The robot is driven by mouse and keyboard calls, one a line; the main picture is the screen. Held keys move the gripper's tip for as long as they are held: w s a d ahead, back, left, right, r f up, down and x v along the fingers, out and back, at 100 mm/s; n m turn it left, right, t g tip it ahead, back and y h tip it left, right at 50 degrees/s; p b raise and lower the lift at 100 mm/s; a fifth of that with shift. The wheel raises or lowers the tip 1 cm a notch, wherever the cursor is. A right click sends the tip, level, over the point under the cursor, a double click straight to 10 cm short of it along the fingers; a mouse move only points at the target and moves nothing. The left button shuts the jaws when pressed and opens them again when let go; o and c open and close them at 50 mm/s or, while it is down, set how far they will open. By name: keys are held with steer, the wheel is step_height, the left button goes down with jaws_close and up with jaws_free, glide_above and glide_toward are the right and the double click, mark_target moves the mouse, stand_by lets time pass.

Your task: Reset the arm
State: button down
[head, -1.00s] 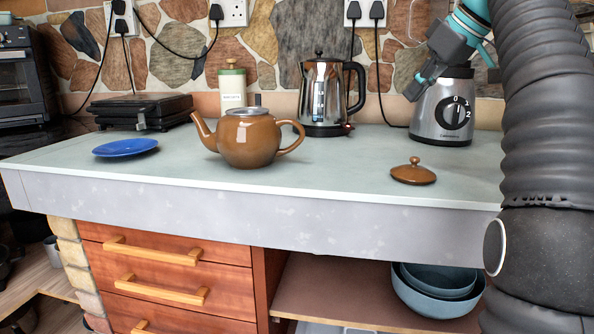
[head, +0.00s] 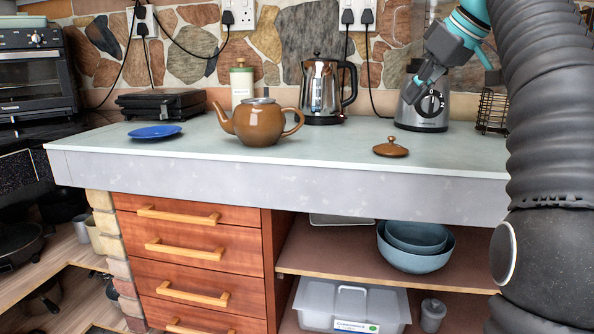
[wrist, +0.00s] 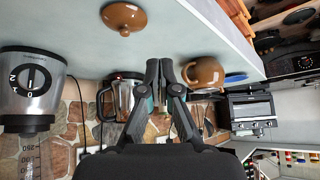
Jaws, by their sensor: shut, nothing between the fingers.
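My gripper (head: 410,98) is shut and empty in the head view, raised above the counter in front of the blender (head: 423,112). In the wrist view my gripper (wrist: 159,66) has its two fingers together with nothing held. The brown teapot (head: 259,125) stands open on the counter. Its brown lid (head: 391,148) lies apart on the counter to the right. The wrist view also shows the lid (wrist: 124,17) and the teapot (wrist: 205,74), upside down in that picture. My gripper touches neither.
A metal kettle (head: 321,95), a cream canister (head: 241,84), a black grill (head: 163,103) and a blue plate (head: 154,132) stand on the counter (head: 330,163). A wire basket (head: 491,111) is at the right. Drawers (head: 185,248) and shelved bowls (head: 415,250) are below.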

steer(key=s+a+f+m+h, duration=0.1)
steer(key=s+a+f+m, duration=0.1)
steer(key=s+f, duration=0.7)
steer(key=s+a+f+m+h, duration=0.1)
steer(key=s+a+f+m, duration=0.1)
steer(key=s+f, duration=0.7)
steer(key=s+a+f+m+h, duration=0.1)
steer(key=s+f, duration=0.8)
steer(key=f, duration=1)
steer(key=shift+a+f+m+h, duration=0.15)
steer(key=shift+a+m+h, duration=0.25)
steer(key=shift+m+h, duration=0.3)
